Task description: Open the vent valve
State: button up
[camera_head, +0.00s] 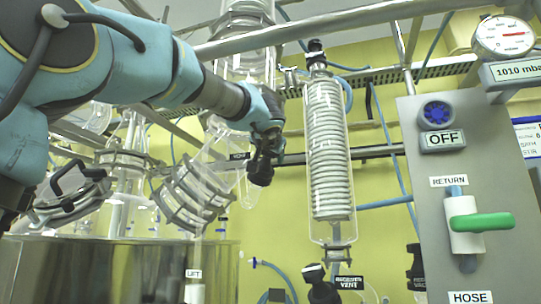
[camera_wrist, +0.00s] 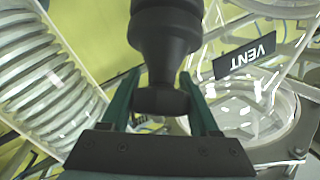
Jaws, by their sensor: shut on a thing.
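The vent valve's black knob (camera_wrist: 162,50) fills the upper middle of the wrist view. A dark VENT label (camera_wrist: 246,58) stands just right of it. My gripper (camera_wrist: 159,80) has its two green fingers on either side of the knob's narrower end and is shut on it. In the head view my gripper (camera_head: 262,160) is at the glass column, left of the coil condenser. The knob there is dark and mostly merges with the gripper, so how far it is turned cannot be told. A small dark label (camera_head: 238,156) sits left of it.
The coil condenser (camera_head: 328,150) hangs close right of my gripper. Angled glassware (camera_head: 195,195) lies below left. A second black valve (camera_head: 322,288), labelled RECEIVER VENT (camera_head: 349,282), is lower down. A grey panel (camera_head: 430,220) with a green-handled RETURN valve (camera_head: 480,222) stands right.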

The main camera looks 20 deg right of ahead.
jog(key=shift+c, duration=1.3)
jog(key=shift+f, duration=0.1)
jog(key=shift+b, duration=0.45)
